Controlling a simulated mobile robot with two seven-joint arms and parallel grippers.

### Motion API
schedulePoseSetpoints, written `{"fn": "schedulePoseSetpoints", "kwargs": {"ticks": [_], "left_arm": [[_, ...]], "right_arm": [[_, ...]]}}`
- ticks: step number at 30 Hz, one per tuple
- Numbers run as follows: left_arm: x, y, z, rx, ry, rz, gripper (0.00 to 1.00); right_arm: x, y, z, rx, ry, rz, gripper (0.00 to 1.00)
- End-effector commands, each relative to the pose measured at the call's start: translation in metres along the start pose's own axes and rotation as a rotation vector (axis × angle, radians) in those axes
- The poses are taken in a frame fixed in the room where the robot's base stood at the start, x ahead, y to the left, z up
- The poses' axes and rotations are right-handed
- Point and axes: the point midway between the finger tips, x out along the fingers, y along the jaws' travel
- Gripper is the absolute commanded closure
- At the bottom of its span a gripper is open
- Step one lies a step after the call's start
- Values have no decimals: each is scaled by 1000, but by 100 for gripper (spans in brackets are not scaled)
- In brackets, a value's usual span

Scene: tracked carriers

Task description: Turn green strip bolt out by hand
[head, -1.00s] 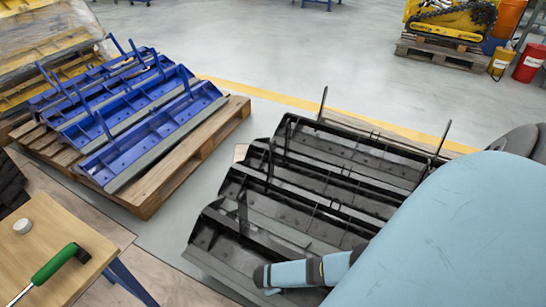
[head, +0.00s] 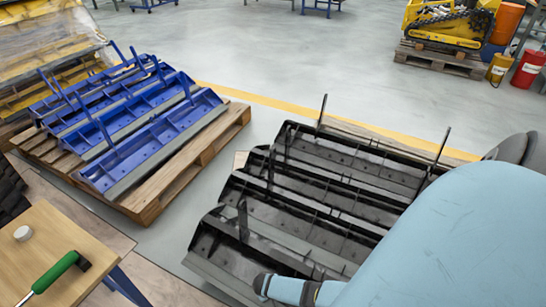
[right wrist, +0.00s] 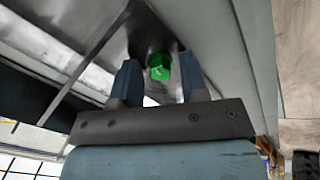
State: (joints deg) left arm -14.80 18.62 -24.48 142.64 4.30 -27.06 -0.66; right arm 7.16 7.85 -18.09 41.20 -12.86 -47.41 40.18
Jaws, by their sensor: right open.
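A green bolt head (right wrist: 160,66) shows in the right wrist view, on the dark underside of a metal strip. My right gripper (right wrist: 159,78) is open, with one finger on each side of the bolt in the picture. I cannot tell whether the fingers touch it or how deep it sits between them. In the head view, part of my right arm shows at the bottom beside the black strips (head: 300,205), and the gripper itself is hidden. The green bolt is not visible there. My left gripper is not in view.
Blue strips (head: 150,140) lie on a wooden pallet (head: 225,130) at the left. A wooden table (head: 45,235) at lower left holds a green-handled tool (head: 55,272) and a round whitish object (head: 22,233). Metal walls flank my right gripper.

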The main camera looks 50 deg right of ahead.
Motion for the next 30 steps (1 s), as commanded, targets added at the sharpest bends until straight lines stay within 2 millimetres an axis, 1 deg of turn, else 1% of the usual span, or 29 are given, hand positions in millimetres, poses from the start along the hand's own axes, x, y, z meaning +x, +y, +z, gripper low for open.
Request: {"fn": "schedulePoseSetpoints", "kwargs": {"ticks": [8, 9, 11, 12, 13, 14, 17, 20, 30], "left_arm": [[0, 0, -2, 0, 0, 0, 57], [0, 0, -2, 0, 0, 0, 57], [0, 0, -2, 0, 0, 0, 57], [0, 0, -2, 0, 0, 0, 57], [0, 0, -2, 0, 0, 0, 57], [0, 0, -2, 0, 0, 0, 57], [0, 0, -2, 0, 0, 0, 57], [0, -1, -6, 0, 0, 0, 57], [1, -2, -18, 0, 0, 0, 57]], "right_arm": [[-1, 0, -1, -2, 0, 0, 60], [-1, 0, -1, -3, 0, 0, 69], [-1, 0, -1, -3, 0, 0, 83], [-1, 0, -1, -3, 0, 0, 92], [-1, 0, -1, -3, 0, 0, 99], [-1, 0, -1, -3, 0, 0, 100], [-1, 0, -1, -12, 0, 0, 100], [-2, 1, -1, -100, 0, 1, 100], [-2, 1, -1, -680, -1, 1, 100]]}}
